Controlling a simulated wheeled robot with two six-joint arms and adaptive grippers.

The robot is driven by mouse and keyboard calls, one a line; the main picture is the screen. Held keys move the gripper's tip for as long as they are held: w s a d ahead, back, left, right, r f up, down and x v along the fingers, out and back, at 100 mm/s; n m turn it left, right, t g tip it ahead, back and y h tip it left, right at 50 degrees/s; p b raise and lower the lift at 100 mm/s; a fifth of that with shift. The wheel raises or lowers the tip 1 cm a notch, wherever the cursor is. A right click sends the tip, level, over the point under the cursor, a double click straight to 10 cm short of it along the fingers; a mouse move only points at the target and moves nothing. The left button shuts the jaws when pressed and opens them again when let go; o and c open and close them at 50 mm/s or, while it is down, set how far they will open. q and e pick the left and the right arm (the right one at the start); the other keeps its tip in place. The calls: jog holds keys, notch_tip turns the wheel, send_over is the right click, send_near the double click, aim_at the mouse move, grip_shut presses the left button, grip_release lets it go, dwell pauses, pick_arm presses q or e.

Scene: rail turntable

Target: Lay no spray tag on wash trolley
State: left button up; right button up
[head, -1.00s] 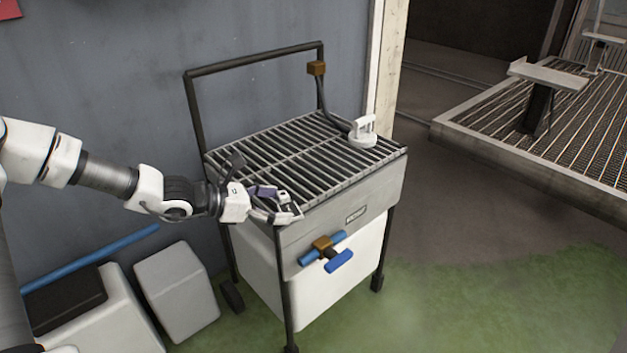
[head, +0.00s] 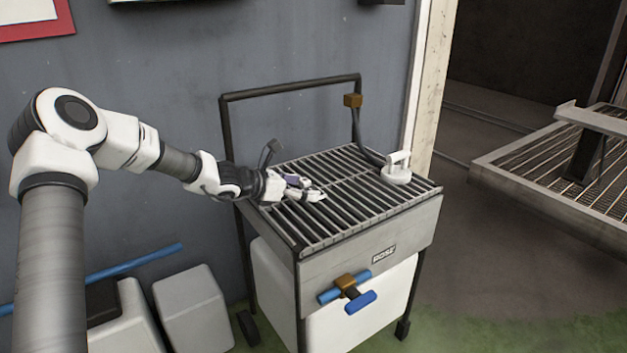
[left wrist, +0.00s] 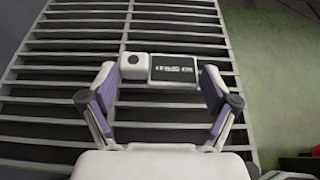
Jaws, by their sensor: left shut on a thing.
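The wash trolley (head: 345,258) has a slatted grate top (head: 335,180) and a sign reading HOSE on its front. My left gripper (head: 308,192) is over the left part of the grate. In the left wrist view, the no spray tag (left wrist: 178,69) is a small piece with a white end with a round dark spot and a dark lettered plate. My left gripper's fingers (left wrist: 158,78) are on both ends of it, shut on it, with grate slats below. I cannot tell whether the tag touches the slats. In the head view the tag is hard to make out. My right gripper is not in view.
A white hose fitting (head: 398,170) stands at the grate's right back, its dark hose running to a brown block (head: 352,100) on the trolley's rail. Blue handles (head: 345,290) stick out in front. The rest of the grate is clear. A grey bin (head: 195,305) stands left.

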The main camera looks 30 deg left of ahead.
aim_at(313, 187)
pick_arm(q)
jog(key=w, duration=0.2)
jog(key=w+a+p, duration=0.1)
jog(key=w, duration=0.1)
jog(key=w+p, duration=0.1)
jog(key=w, duration=0.2)
jog(key=shift+a+f, duration=0.3)
jog(key=shift+f, duration=0.05)
jog(key=f+b, duration=0.1)
jog(key=f, duration=0.1)
jog(key=f+b, duration=0.1)
jog(key=f, duration=0.1)
jog(key=shift+w+b, duration=0.2)
jog(key=shift+b, duration=0.1)
jog(key=shift+c, duration=0.3)
jog(key=shift+r, duration=0.15)
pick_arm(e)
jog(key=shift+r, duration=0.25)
pick_arm(q)
jog(key=o, duration=0.7)
jog(key=shift+c, duration=0.2)
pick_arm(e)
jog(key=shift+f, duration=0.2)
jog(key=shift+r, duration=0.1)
